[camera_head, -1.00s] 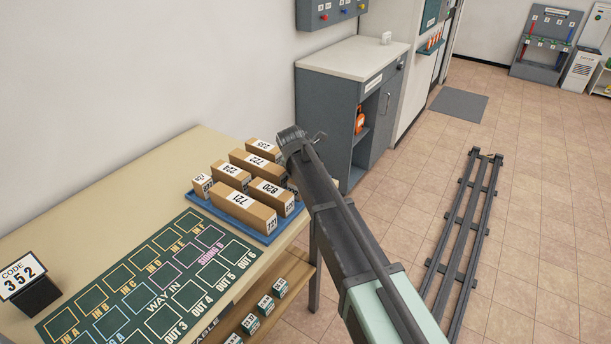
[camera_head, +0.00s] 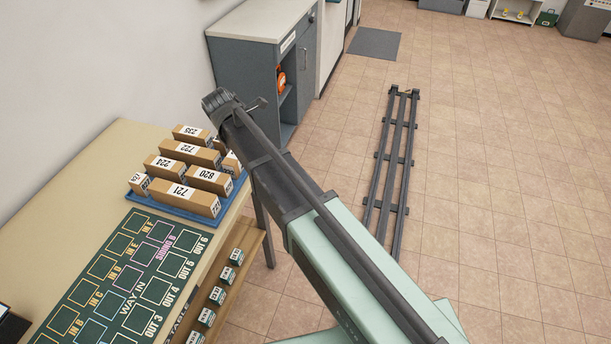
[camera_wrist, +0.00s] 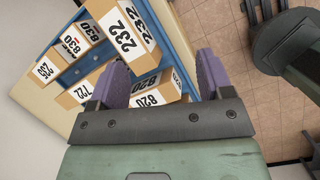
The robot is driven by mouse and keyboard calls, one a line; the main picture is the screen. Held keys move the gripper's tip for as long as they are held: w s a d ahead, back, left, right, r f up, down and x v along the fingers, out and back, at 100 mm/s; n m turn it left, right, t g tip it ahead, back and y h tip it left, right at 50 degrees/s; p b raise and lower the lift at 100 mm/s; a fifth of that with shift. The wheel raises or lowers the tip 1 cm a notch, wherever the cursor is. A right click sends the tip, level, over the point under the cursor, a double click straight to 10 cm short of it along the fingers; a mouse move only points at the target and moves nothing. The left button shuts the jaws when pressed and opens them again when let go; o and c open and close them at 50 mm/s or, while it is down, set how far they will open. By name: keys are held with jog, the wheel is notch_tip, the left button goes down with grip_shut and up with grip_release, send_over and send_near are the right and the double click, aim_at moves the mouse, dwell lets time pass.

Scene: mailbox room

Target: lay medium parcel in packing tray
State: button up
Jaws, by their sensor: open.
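In the head view, a blue tray (camera_head: 165,209) on the table holds several brown parcels of different sizes, including long 721 (camera_head: 185,197), 820 (camera_head: 208,179) and 722 (camera_head: 190,152). I cannot tell which is the medium parcel, or whether this is the packing tray. In the wrist view, my gripper (camera_wrist: 160,82) is open, its purple fingers wide apart and nothing held. Parcel 820 shows between the fingers, partly hidden by the gripper; parcel 232 (camera_wrist: 124,30) lies just beyond. The jaws are hidden in the head view.
A green marked mat (camera_head: 130,270) lies on the table left of my arm. Numbered boxes (camera_head: 222,297) stand on the shelf below. A grey cabinet (camera_head: 245,70) stands behind the table. Floor rails (camera_head: 393,160) and open tiled floor are at right.

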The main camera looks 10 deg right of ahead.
jog(key=s+d+m+g+y, duration=0.1)
jog(key=s+d+m, duration=0.8)
jog(key=s+m, duration=0.2)
jog(key=s+d+m+g+y, duration=0.1)
jog(key=s+d+m+g, duration=0.1)
jog(key=s+d+m, duration=0.8)
jog(key=s+f+m, duration=0.1)
jog(key=s+m, duration=0.1)
jog(key=m, duration=0.2)
jog(key=shift+m, duration=0.3)
jog(key=shift+s+d+r, duration=0.1)
